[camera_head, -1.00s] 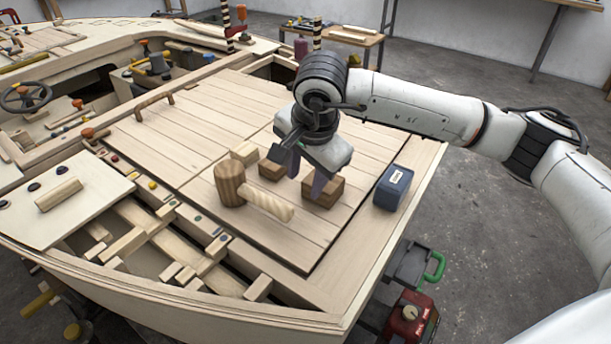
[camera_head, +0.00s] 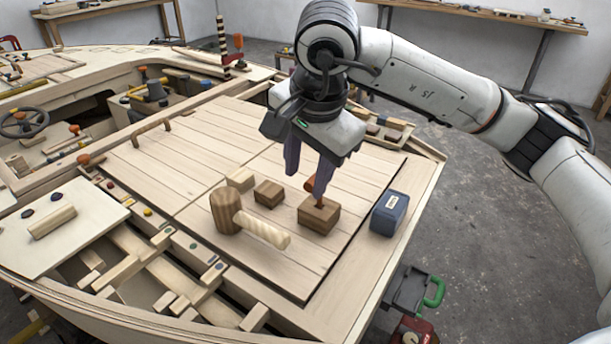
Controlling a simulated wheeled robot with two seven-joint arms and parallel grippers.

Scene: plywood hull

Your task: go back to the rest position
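My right gripper (camera_head: 308,178) hangs over the wooden deck panel (camera_head: 185,150), fingers pointing down and apart, with nothing held between them. The fingertips are close above and behind a brown wooden block (camera_head: 319,216). A small orange-brown piece (camera_head: 310,184) shows by the fingertips, over the block's top; I cannot tell whether it touches the fingers. My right arm (camera_head: 430,85) reaches in from the right. My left gripper is not in view.
A wooden mallet (camera_head: 227,211) lies left of the brown block. A smaller brown block (camera_head: 268,193) and a pale block (camera_head: 240,178) are beside it. A blue box (camera_head: 389,213) stands on the right rim.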

